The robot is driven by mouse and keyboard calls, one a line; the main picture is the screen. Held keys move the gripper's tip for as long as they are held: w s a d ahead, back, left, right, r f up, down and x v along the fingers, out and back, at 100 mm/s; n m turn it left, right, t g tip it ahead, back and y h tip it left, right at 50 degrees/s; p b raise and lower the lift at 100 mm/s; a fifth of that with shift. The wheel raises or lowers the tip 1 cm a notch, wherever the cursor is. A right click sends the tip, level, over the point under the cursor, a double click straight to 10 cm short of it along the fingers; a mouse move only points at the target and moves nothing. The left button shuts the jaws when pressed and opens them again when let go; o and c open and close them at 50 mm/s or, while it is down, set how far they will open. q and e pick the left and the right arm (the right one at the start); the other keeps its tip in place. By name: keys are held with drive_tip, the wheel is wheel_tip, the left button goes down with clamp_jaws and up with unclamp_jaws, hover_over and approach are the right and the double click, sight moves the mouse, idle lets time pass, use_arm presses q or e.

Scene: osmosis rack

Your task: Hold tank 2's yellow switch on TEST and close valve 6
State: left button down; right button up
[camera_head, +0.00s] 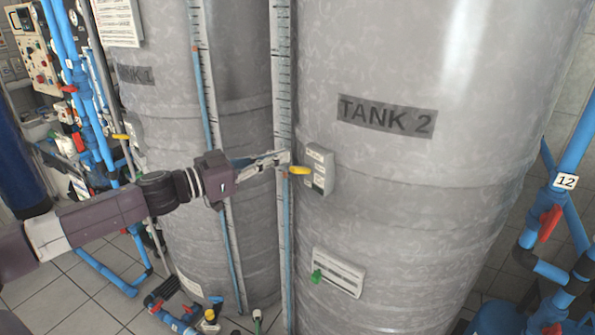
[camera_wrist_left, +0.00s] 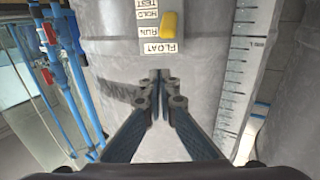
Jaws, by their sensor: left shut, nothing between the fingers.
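Tank 2 (camera_head: 400,190) is the large grey cylinder marked TANK 2. Its yellow switch (camera_head: 299,170) sticks out left from a small grey box (camera_head: 320,168) on the tank wall. In the left wrist view, the picture is upside down; the yellow switch (camera_wrist_left: 169,22) sits beside the RUN and HOLD labels. Which one it is set to I cannot tell. My left gripper (camera_head: 286,157) is shut and empty, close by the switch; its fingertips (camera_wrist_left: 161,78) appear apart from the switch in the wrist view. I cannot make out a valve marked 6. My right gripper is not in view.
Tank 1 (camera_head: 235,70) stands left, with its own yellow switch (camera_head: 120,137). A level scale (camera_head: 283,80) runs between the tanks. Blue pipes with red valves (camera_head: 549,222) and a tag 12 (camera_head: 565,181) stand right.

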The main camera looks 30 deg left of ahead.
use_arm(q)
drive_tip(key=p+x, duration=0.2)
drive_tip(key=f+p+x, duration=0.1)
drive_tip(key=p+x, duration=0.1)
drive_tip(key=x, duration=0.1)
drive_tip(key=shift+w+d, duration=0.1)
drive_tip(key=shift+w, duration=0.1)
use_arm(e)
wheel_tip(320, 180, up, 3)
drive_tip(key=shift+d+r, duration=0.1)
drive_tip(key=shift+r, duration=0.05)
use_arm(q)
drive_tip(key=shift+f, duration=0.1)
drive_tip(key=shift+s+f+b, duration=0.1)
drive_tip(key=shift+f+b, duration=1.3)
drive_tip(key=shift+f, duration=1.25)
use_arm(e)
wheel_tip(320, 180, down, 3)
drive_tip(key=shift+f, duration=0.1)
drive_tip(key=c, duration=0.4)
